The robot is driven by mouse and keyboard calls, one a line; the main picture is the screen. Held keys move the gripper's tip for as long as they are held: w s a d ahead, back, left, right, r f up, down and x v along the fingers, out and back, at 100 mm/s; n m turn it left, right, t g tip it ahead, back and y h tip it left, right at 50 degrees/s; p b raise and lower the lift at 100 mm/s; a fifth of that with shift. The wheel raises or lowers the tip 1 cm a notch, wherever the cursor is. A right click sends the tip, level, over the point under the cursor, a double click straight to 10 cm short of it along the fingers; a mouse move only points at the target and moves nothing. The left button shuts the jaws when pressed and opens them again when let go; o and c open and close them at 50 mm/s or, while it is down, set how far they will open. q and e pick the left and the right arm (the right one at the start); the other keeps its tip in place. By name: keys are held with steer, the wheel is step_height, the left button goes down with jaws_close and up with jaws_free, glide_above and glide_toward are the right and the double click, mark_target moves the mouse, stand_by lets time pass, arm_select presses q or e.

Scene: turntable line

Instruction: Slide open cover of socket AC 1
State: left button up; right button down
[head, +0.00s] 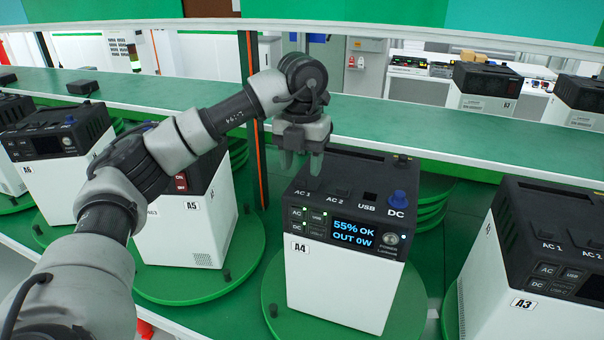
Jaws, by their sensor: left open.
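The power station labelled A4 (338,284) stands upright on a green turntable (404,318) in the centre. Its dark top carries the labels AC 1, AC 2, USB and DC. The AC 1 socket cover is at the left of the top, by its label (302,193); my gripper hides much of that area, so I cannot tell the cover's position. My left gripper (301,165) points down, open, just above the back left of the top; I cannot tell whether it touches. The screen (354,233) reads 55% OK, OUT 0W. My right gripper is not in view.
Power station A5 (200,232) stands to the left and A3 (509,282) to the right, on their own turntables. A green shelf (450,135) runs behind.

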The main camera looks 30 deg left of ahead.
mark_target(302, 179)
arm_select(q)
steer(key=shift+f, duration=1.55)
jaws_close()
